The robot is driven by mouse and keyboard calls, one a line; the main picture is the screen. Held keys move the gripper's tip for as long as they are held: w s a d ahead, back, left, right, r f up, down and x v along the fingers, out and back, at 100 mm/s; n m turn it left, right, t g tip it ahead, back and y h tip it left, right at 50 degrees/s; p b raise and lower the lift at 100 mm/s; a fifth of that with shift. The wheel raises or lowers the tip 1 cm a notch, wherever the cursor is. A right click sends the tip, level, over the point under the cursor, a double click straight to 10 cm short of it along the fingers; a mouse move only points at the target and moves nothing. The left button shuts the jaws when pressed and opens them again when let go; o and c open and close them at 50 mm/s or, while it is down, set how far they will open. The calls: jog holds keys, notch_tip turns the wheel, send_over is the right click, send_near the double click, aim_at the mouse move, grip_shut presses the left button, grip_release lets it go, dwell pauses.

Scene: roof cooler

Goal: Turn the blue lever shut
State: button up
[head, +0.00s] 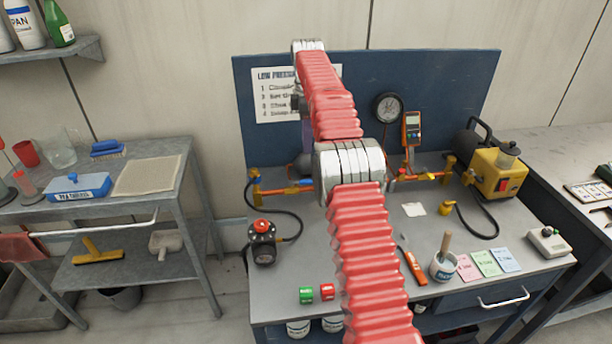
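A copper pipe (278,190) with brass fittings runs along the back of the bench, passing behind my red arm. A small blue piece (305,182) shows on this pipe just left of my arm's grey joint; it may be the blue lever, but its angle is too small and covered to read. An orange piece sits beside it on the pipe. A dark grey part (303,164) shows just above the blue piece, partly behind my arm; it may be my gripper. Its fingers are hidden, so whether it touches the lever cannot be seen.
A black gauge (388,108) and an orange meter (411,128) are before the blue back panel (450,85). A yellow pump (498,172) stands right. A black-red device (263,240) with a hose stands left. A screwdriver (414,266) and a mug (443,266) are in front.

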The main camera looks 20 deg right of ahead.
aim_at(306, 180)
jog(key=shift+f, duration=0.15)
notch_tip(306, 180, down, 14)
jog(key=shift+r, duration=0.25)
dwell(0.4)
jog(key=shift+c, duration=0.4)
grip_shut()
jog(key=shift+a, duration=0.2)
jog(key=shift+d, duration=0.1)
